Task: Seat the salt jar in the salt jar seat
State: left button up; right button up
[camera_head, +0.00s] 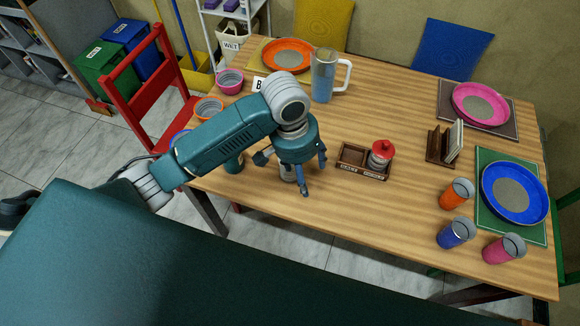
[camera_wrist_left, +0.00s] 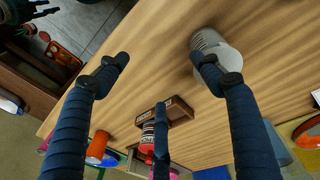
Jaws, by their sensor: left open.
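My left gripper (camera_head: 305,182) points down over the table and is open and empty. A jar with a grey lid and pale body, which I take as the salt jar (camera_head: 288,173), stands below it, partly hidden by the fingers. In the left wrist view the jar (camera_wrist_left: 222,58) is beside the right-hand fingertip of the gripper (camera_wrist_left: 160,90). The wooden caddy (camera_head: 362,172) is to the right. Its left seat (camera_head: 351,157) is empty; a red-lidded jar (camera_head: 381,154) fills its right seat. Labels on the caddy front are too small to read. A dark finger-like part (camera_wrist_left: 35,14) may be my right gripper.
A blue pitcher (camera_head: 325,77) stands behind my left arm. A wooden holder (camera_head: 443,146) is right of the caddy. Several cups (camera_head: 457,232) and a blue plate (camera_head: 515,192) are at the right. The table between jar and caddy is clear.

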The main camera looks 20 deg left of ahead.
pick_arm(q)
jog(key=w+a+r+n+y, duration=0.1)
jog(key=w+a+r, duration=0.1)
jog(key=a, duration=0.1)
jog(key=w+a+r+n, duration=0.1)
jog(key=w+a+r, duration=0.2)
jog(key=shift+r+g+y, duration=0.15)
jog(key=shift+g+y, duration=0.25)
notch_tip(320, 180, down, 5)
jog(key=shift+f+p, duration=0.1)
jog(key=shift+p, duration=0.2)
jog(key=shift+w+d+f+p, duration=0.15)
jog(key=shift+f+p, duration=0.2)
jog(key=shift+f, duration=1)
jog(key=shift+s+d+f+p, duration=0.1)
jog(key=shift+f+p, duration=0.2)
jog(key=shift+f, duration=1)
jog(key=c, duration=1.5)
jog(key=shift+w+r, duration=0.1)
jog(key=shift+r, duration=0.2)
